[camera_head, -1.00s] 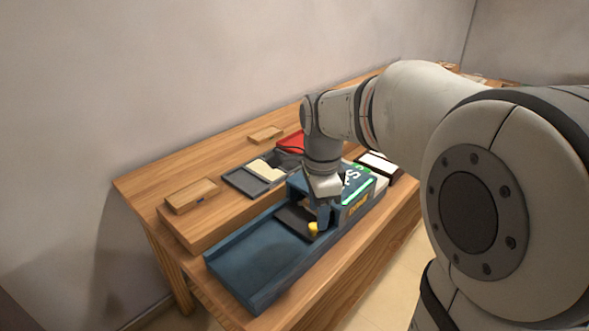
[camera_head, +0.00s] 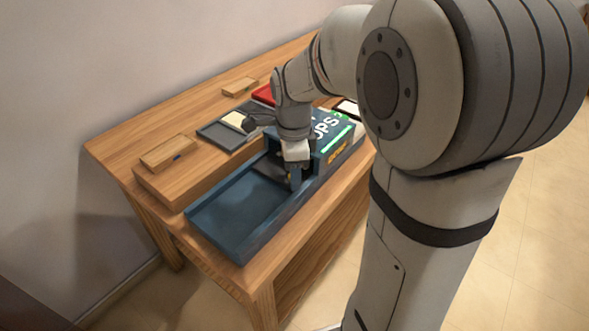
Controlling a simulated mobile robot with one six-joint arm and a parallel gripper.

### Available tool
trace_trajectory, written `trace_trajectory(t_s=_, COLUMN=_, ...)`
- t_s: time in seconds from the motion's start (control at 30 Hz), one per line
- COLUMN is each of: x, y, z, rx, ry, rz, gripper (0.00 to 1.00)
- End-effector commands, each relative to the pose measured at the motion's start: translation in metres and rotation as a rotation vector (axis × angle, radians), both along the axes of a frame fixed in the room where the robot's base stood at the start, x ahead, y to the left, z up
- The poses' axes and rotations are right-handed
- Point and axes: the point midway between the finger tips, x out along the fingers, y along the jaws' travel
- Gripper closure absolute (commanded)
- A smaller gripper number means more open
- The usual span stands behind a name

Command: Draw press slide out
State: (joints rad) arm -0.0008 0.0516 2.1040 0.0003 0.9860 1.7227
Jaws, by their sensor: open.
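The press (camera_head: 335,139) is a dark blue housing with white lettering and a green strip, standing at the far end of a long blue tray-like bed (camera_head: 235,208). A dark plate, which looks like the slide (camera_head: 268,171), lies in the bed at the housing's mouth and is partly hidden. My gripper (camera_head: 294,182) points down with its fingers open at the right side of this plate, just in front of the housing. The yellow knob is hidden behind the fingers, so I cannot tell whether they touch it.
The wooden table (camera_head: 115,149) stands against the wall. The left part of the bed is empty. My arm covers the right side.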

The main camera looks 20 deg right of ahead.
Motion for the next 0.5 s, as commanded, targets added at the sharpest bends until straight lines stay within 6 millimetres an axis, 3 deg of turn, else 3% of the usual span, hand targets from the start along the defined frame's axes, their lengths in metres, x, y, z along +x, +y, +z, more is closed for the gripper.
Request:
trace_trajectory(t_s=0.1, x=0.0, y=-0.0002, z=0.0002, rx=0.0, ry=0.0, rz=0.0, gripper=0.57)
trace_trajectory(t_s=0.5, x=0.0, y=-0.0007, z=0.0004, rx=0.0, ry=0.0, rz=-0.001, gripper=0.9)
